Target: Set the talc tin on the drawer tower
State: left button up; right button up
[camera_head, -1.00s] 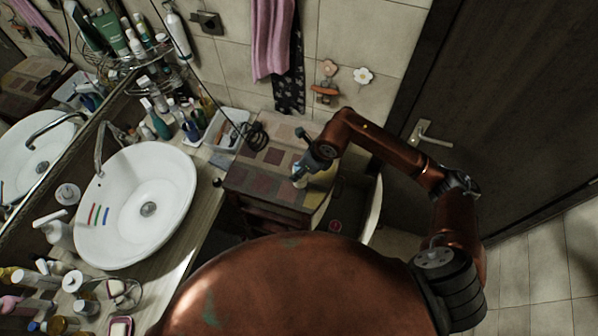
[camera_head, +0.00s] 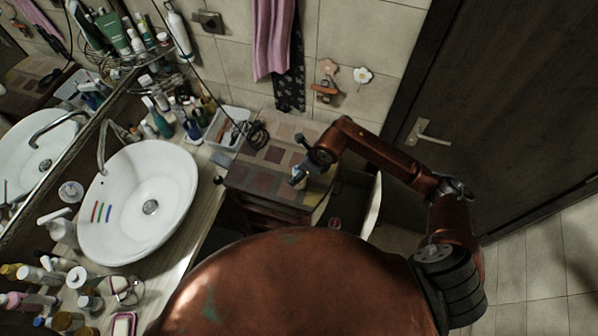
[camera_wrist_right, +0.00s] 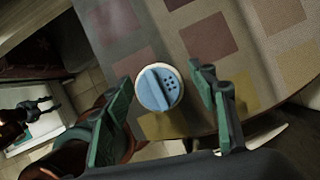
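The talc tin (camera_wrist_right: 158,88) has a round blue shaker lid with a pale rim, seen from above in the right wrist view. It appears to stand upright on the patterned top of the drawer tower (camera_wrist_right: 215,35), near its edge. In the head view the tower (camera_head: 275,155) stands beyond the basin counter, and the tin (camera_head: 299,180) is partly hidden by my right gripper (camera_head: 300,160). In the wrist view my right gripper (camera_wrist_right: 167,108) is open, its green fingers on either side of the tin with visible gaps. My left gripper is out of view.
A white basin (camera_head: 130,215) and crowded bottles (camera_head: 60,290) are on the counter at left. A white tray (camera_head: 228,125) and dark coiled cord (camera_head: 257,135) lie by the tower's far left side. A dark door (camera_head: 500,120) is at right.

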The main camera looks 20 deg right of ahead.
jog(key=shift+r, duration=0.2)
jog(key=shift+d+r, duration=0.2)
jog(key=shift+r, duration=0.15)
jog(key=b+v, duration=0.3)
jog(key=v, duration=0.8)
jog(key=shift+s+a, duration=0.1)
